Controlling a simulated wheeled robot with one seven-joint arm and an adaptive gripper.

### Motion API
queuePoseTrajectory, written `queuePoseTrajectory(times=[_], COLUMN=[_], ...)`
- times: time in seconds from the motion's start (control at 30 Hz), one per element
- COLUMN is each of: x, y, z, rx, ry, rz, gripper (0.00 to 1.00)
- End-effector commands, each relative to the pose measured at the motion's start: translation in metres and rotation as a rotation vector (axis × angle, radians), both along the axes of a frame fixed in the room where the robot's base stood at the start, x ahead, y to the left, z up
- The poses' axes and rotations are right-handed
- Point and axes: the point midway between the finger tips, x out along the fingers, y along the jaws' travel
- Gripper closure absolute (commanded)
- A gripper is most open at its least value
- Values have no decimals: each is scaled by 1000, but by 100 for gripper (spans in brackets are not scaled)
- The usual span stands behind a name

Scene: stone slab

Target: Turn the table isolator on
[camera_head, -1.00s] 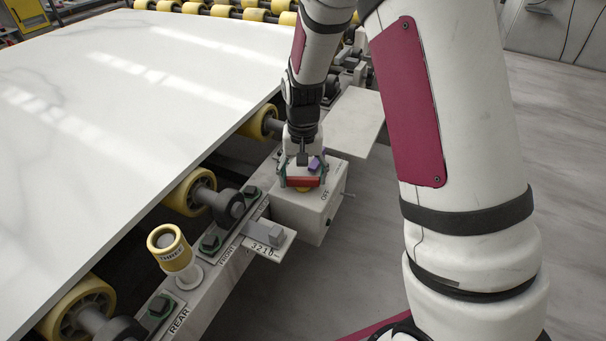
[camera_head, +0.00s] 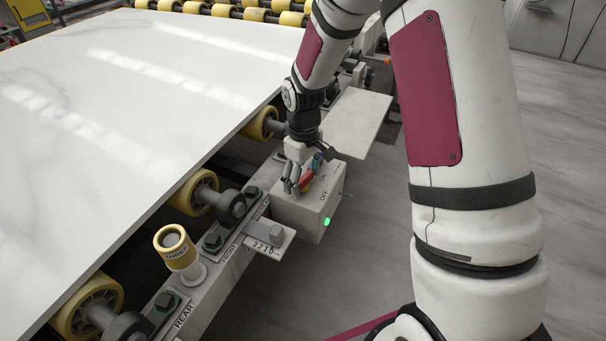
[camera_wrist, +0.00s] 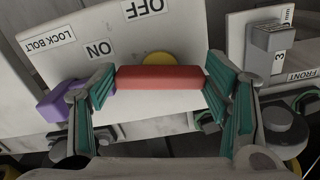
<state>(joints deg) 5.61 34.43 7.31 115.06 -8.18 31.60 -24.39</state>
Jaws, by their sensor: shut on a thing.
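The table isolator is a white box (camera_head: 298,211) with ON and OFF labels on its top, beside the rail. Its red handle (camera_wrist: 160,77) sits over a yellow disc (camera_wrist: 160,58). In the head view the handle (camera_head: 307,181) is partly hidden by my fingers. My gripper (camera_wrist: 161,80) is shut on the red handle, with a teal pad at each end of it. In the head view my gripper (camera_head: 304,178) comes down on the box from above. A green light (camera_head: 327,221) glows on the box's side.
A purple lock-bolt part (camera_wrist: 62,102) lies close outside my left finger in the wrist view. The big white slab (camera_head: 130,120) rests on yellow rollers to the left. A yellow-capped post (camera_head: 175,246) stands on the rail. Floor on the right is open.

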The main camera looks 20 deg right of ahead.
Motion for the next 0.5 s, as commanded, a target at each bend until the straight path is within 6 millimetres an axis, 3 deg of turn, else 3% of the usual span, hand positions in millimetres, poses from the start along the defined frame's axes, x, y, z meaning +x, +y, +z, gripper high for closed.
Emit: queuePoseTrajectory(times=[0.5], x=[7], y=[6], z=[0], rx=[7], ry=[-19], rz=[238], gripper=[58])
